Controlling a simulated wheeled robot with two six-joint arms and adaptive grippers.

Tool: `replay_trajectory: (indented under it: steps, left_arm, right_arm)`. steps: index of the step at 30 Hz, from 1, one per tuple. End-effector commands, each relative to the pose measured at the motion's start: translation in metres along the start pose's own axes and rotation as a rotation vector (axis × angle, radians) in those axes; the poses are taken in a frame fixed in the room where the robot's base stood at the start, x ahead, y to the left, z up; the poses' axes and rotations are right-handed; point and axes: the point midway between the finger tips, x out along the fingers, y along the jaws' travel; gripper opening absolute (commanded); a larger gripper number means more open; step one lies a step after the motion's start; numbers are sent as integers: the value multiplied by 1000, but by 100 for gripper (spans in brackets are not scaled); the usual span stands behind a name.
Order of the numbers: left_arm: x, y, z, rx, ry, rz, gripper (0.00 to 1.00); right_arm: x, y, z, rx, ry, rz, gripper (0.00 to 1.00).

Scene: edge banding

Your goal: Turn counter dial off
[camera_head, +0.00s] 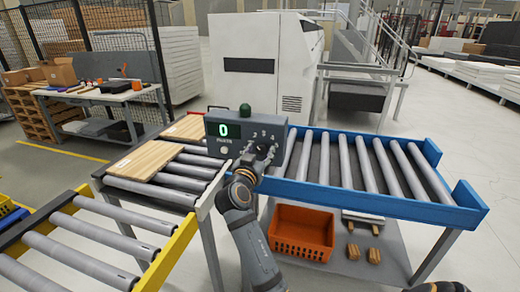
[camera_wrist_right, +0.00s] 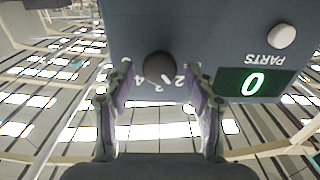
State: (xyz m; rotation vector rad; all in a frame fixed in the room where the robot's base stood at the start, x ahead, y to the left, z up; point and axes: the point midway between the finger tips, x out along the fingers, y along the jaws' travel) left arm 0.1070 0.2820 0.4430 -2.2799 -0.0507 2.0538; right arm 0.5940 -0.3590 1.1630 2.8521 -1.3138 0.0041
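The counter (camera_head: 232,136) is a grey box on the roller conveyor, with a green display reading 0. In the right wrist view, the counter (camera_wrist_right: 200,30) is upside down, with its black dial (camera_wrist_right: 158,66) and the numbers 2, 3 and 4 beside it. My right gripper (camera_head: 259,153) is at the dial's side of the counter and covers much of the dial in the head view. In the wrist view, the right gripper (camera_wrist_right: 159,78) is open, with one finger on each side of the dial and a gap to it. My left gripper is not in view.
A white button (camera_head: 224,150) and a green dome (camera_head: 245,110) are on the counter. Wooden boards (camera_head: 146,160) lie on rollers at left. A blue-railed conveyor (camera_head: 385,205) extends right. An orange crate (camera_head: 301,232) and small wooden blocks (camera_head: 374,255) are on the lower shelf.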

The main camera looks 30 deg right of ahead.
Motion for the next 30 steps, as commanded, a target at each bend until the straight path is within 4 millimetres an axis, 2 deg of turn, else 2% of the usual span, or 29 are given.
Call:
replay_trajectory:
  steps: [1, 5, 11, 17, 30]
  left_arm:
    - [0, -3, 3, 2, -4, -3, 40]
    - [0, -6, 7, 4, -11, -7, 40]
    - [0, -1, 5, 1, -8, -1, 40]
    - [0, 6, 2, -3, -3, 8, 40]
    - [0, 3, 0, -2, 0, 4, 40]
  right_arm:
    - [0, 0, 0, 0, 0, 0, 47]
    - [0, 0, 0, 0, 0, 0, 29]
    - [0, 0, 0, -1, 0, 0, 4]
    - [0, 0, 0, -3, 0, 0, 3]
    - [0, 0, 0, -27, -1, 0, 3]
